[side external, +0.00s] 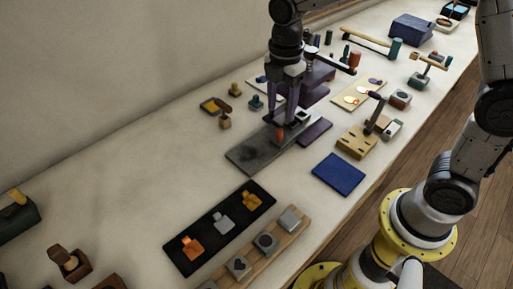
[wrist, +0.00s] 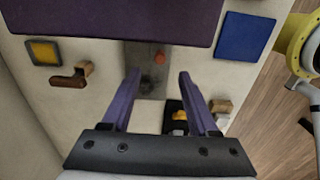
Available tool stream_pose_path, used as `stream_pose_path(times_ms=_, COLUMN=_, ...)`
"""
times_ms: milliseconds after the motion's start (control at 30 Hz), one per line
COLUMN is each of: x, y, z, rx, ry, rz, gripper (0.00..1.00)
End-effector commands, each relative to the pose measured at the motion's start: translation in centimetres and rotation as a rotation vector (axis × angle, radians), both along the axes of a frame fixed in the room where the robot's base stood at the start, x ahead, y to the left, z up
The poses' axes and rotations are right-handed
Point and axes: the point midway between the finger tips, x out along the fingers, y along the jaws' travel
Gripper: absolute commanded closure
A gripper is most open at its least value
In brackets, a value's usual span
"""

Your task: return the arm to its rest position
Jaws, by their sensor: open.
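My gripper (side external: 281,121) points down over the dark grey plate (side external: 248,156) at the middle of the bench. Its two purple fingers are apart, with nothing seen between them in the wrist view (wrist: 160,76). A small orange-red piece (side external: 279,134) stands on the plate just below the fingertips. In the wrist view the orange-red piece (wrist: 160,57) shows a little beyond the fingertips. I cannot tell whether the fingers touch it.
A purple press-like block (side external: 318,76) stands close behind my gripper and fills the top of the wrist view (wrist: 110,18). A blue pad (side external: 338,174) lies to the right.

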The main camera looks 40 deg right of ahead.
Motion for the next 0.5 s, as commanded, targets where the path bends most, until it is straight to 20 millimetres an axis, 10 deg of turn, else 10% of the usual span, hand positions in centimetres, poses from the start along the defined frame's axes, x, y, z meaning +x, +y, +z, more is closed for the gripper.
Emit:
stream_pose_path(times_ms=333, x=0.1, y=-0.3, z=0.7, rx=0.003, ry=-0.018, rz=-0.009, gripper=0.4)
stream_pose_path(times_ms=500, x=-1.3, y=-1.7, z=5.5, rx=0.019, ry=-0.134, rz=-0.04, gripper=0.4)
